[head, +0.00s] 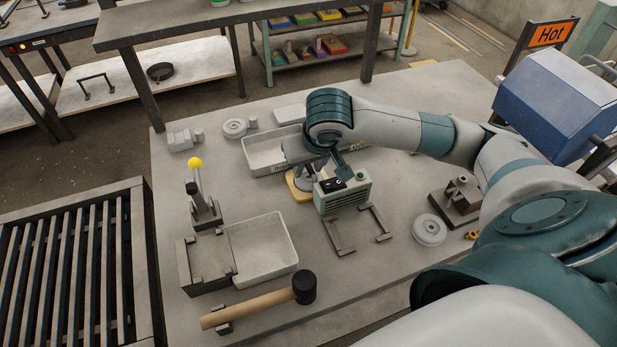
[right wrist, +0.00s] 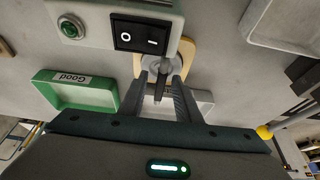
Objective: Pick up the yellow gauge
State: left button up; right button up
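My right gripper (right wrist: 161,78) is open in the right wrist view. Its two fingers stand on either side of a thin dark upright piece, and I cannot tell whether they touch it. Behind them is a grey round part on a tan-yellow base (right wrist: 140,64), which also shows in the head view (head: 297,190), partly covered by my arm. A small yellow-orange piece (head: 472,235) lies at the right of the table, too small to make out. I cannot tell which of these is the gauge. My left gripper is not in view.
A pale green box with a switch (head: 342,190) stands close to the right gripper. A yellow-knobbed lever (head: 195,163), a white tray (head: 262,250) and a mallet (head: 262,300) are at left. A green tray labelled Good (right wrist: 75,92) lies near the gripper.

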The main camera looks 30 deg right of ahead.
jog(key=shift+c, duration=0.2)
grip_shut()
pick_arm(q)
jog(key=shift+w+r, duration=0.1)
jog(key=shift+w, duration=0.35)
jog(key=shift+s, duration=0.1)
